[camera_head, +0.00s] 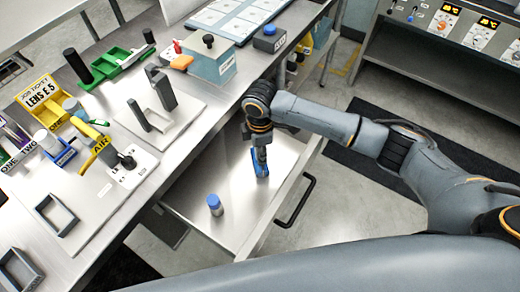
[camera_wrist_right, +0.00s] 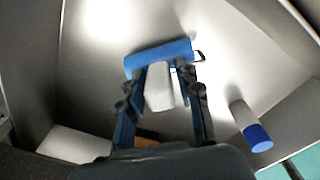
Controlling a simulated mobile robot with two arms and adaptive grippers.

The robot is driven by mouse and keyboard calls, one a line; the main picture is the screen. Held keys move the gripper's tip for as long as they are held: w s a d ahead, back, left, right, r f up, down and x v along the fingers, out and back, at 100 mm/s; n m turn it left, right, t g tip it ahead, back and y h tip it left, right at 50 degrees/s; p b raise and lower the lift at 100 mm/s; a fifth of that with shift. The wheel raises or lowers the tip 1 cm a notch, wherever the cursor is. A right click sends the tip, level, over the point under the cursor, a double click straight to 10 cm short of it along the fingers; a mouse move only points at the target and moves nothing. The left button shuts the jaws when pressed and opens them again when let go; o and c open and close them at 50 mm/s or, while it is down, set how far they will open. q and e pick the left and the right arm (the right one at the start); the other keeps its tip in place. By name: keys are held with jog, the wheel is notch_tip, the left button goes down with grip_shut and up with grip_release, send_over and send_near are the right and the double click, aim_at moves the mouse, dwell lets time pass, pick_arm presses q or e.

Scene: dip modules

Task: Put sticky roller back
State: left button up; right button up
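The open drawer (camera_head: 190,188) under the bench holds my right gripper (camera_head: 260,160), which points down into it. A blue part (camera_head: 262,172), apparently of the sticky roller, shows at the fingertips. In the right wrist view a blue bar (camera_wrist_right: 160,54) lies across the fingertips, with a small dark wire loop at its right end. A white piece (camera_wrist_right: 158,88) sits between the fingers of the right gripper (camera_wrist_right: 163,78). The fingers are apart around it, with a narrow gap on the right side; whether they grip it is unclear. My left gripper is not in view.
A blue-capped cylinder (camera_head: 214,205) stands in the drawer; it also shows in the right wrist view (camera_wrist_right: 250,126). The drawer's handle (camera_head: 297,202) faces the aisle.

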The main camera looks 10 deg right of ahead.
jog(key=shift+o, duration=0.2)
notch_tip(320, 180, up, 12)
jog(key=shift+r+b, duration=0.15)
jog(key=shift+b, duration=0.35)
jog(key=shift+d, duration=0.1)
